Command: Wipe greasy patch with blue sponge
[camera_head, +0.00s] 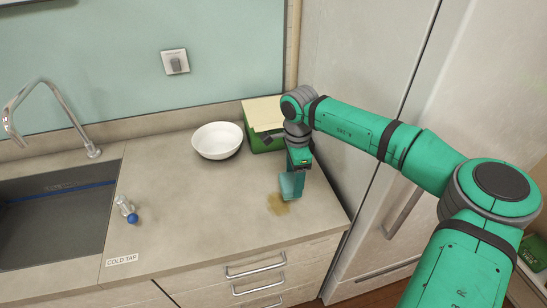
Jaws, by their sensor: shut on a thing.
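My gripper (296,171) is above the counter near its right end, pointing down. It is shut on the blue sponge (290,186), which shows as a blue-teal block under the gripper. The greasy patch (278,205) is a brownish-yellow stain on the counter, just below and left of the sponge. The sponge overlaps the patch's upper edge in the picture. I cannot tell whether the sponge touches the counter. Part of the patch may be hidden behind the sponge.
A white bowl (217,141) and a green box with a pale top (264,113) stand at the back. A small clear item with a blue end (128,210) lies by the sink (55,225). A tall cabinet (350,60) borders the right. The counter's middle is clear.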

